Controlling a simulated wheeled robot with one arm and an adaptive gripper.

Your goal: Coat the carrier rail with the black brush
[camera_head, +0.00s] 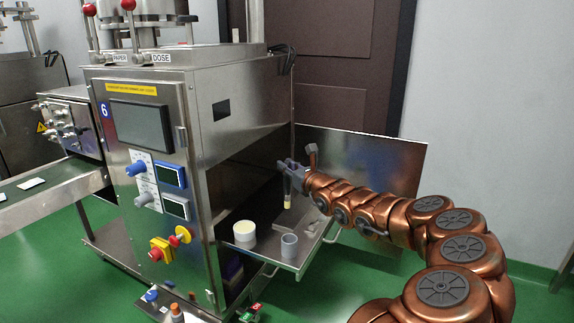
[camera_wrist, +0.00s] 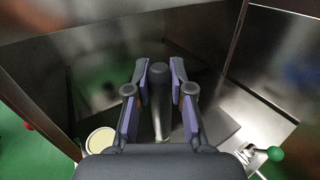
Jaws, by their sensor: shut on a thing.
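My gripper (camera_head: 289,168) is shut on the black brush (camera_head: 287,190), held upright with its pale bristles down, above the pull-out shelf (camera_head: 302,264) on the machine's right side. In the wrist view, the dark rounded handle end of the brush (camera_wrist: 157,75) stands between the two purple-padded fingers (camera_wrist: 160,98). A white tub (camera_head: 244,235) with cream-coloured contents stands on the shelf; it also shows in the wrist view (camera_wrist: 100,141). I cannot make out the carrier rail for certain; the machine's dark side opening hides its inside.
A grey cup (camera_head: 289,246) stands at the shelf's front, right of the tub. A flat grey block (camera_head: 287,228) lies behind them. An open metal door panel (camera_head: 375,170) stands behind my arm. A green-knobbed lever (camera_wrist: 274,153) shows in the wrist view.

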